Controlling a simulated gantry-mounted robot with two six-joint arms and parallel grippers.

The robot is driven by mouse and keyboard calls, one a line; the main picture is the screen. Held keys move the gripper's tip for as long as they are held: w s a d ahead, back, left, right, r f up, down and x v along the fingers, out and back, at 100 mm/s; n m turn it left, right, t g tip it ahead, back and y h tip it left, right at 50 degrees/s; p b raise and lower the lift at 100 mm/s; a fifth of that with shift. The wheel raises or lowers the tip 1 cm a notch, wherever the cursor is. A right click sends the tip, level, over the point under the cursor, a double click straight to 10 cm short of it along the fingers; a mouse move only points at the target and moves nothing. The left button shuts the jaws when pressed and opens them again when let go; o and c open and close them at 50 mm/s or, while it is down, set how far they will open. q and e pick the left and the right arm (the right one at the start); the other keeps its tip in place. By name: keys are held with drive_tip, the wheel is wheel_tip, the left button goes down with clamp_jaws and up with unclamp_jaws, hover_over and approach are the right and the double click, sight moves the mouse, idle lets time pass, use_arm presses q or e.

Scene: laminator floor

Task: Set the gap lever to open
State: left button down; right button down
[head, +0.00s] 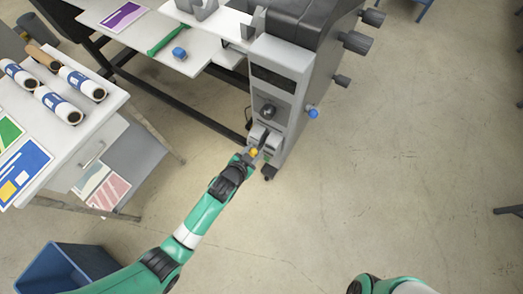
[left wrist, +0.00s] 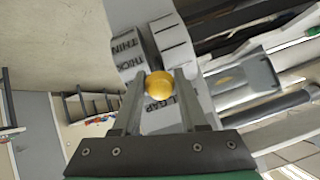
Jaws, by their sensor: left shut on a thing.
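The gap lever's yellow ball knob (left wrist: 159,87) sits between the two fingers of my left gripper (left wrist: 159,92) in the left wrist view. The gripper is shut on the knob. In the head view the yellow knob (head: 254,152) shows at the tip of my left gripper (head: 256,154), at the lower front of the grey laminator (head: 296,98). A curved scale plate (left wrist: 128,45) with "THICK" and "THIN" stands just behind the knob. A "GAP" label (left wrist: 158,110) is partly hidden by the fingers. My right gripper is not in view.
A white table (head: 95,130) with several rolls stands at left. A blue bin (head: 65,268) is at lower left.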

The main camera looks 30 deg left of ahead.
use_arm(q)
drive_tip(key=shift+w+r+p, duration=0.3)
drive_tip(key=shift+w+r, duration=0.25)
drive_tip(key=shift+r, duration=0.25)
drive_tip(key=shift+c, duration=2.3)
unclamp_jaws()
drive_tip(key=shift+w, duration=0.1)
drive_tip(key=a+p+v, duration=0.1)
drive_tip(key=p+v, duration=0.1)
drive_tip(key=v, duration=0.9)
drive_tip(key=shift+s+d+p, duration=0.3)
drive_tip(key=shift+d+p, duration=0.1)
drive_tip(key=shift+d, duration=0.1)
